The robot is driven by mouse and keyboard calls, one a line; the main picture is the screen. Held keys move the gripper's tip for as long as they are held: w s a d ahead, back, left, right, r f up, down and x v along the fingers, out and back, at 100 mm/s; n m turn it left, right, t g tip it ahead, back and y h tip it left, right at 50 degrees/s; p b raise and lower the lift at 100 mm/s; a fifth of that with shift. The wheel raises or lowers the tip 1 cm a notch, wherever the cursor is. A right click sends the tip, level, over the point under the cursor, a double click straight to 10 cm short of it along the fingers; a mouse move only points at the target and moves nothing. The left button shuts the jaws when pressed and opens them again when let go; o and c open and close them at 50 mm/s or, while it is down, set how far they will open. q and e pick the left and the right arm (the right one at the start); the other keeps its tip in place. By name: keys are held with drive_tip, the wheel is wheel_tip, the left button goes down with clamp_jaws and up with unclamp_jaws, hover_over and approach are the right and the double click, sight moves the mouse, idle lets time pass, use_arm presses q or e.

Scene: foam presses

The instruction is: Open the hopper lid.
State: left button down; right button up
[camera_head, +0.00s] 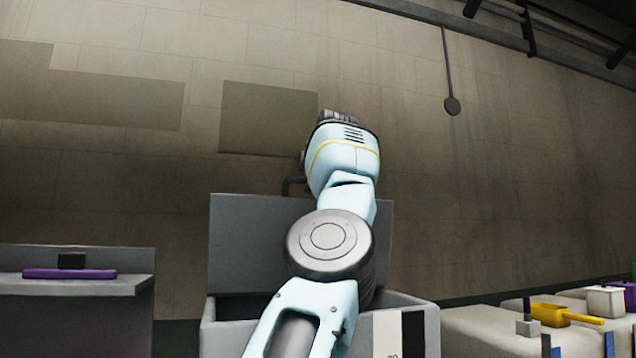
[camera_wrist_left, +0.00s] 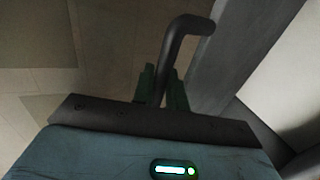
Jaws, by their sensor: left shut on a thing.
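The hopper (camera_head: 420,325) stands in front of me, a grey bin with a dark opening. Its grey lid (camera_head: 245,240) stands raised at the back, close to upright, and the opening below it shows partly behind my arm. A dark bent handle (camera_head: 291,183) sticks out at the lid's top edge. In the left wrist view, my left gripper (camera_wrist_left: 164,88) is shut on the handle (camera_wrist_left: 184,32), with its fingers on either side of the bar. In the head view my left arm hides the fingers and part of the lid. My right gripper is not in view.
A grey bench (camera_head: 130,286) with a purple object (camera_head: 70,274) is at the left. At the right, a pale surface (camera_head: 480,335) holds a yellow scoop-like object (camera_head: 565,314) and a white container (camera_head: 606,300). A bare wall (camera_head: 450,200) stands behind.

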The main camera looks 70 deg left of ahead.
use_arm(q)
drive_tip(key=shift+a, duration=0.1)
idle(0.4)
drive_tip(key=c, duration=1.5)
unclamp_jaws()
drive_tip(key=v, duration=0.7)
drive_tip(key=shift+d+r+b, duration=0.15)
drive_tip(key=shift+d+b, duration=0.25)
